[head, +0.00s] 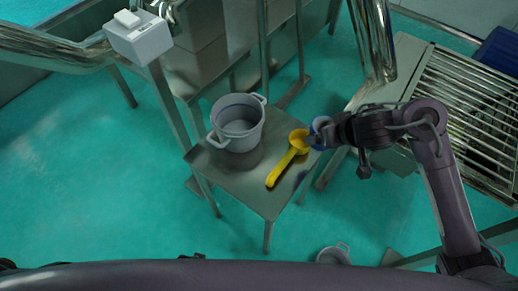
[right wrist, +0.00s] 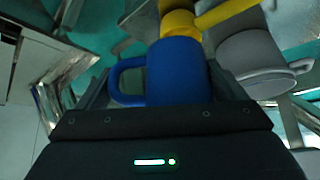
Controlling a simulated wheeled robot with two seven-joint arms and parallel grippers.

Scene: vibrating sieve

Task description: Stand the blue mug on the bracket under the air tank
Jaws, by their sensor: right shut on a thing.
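The blue mug (head: 317,125) is at the tip of my right gripper (head: 327,133), over the right edge of the small metal table in the head view. In the right wrist view the mug (right wrist: 175,72) sits between the fingers, its handle to the left. The right gripper is shut on it. The gripper hides much of the mug in the head view, and whether it touches the table cannot be told. I cannot pick out the air tank or its bracket with certainty. My left gripper is not in view.
The small metal table (head: 250,190) bears a grey two-handled pot (head: 238,125) and a yellow scoop (head: 286,162), close beside the mug. Another grey vessel (head: 335,254) is low at the bottom. A shiny steel pipe (head: 374,40) and a slatted metal rack (head: 465,95) stand right.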

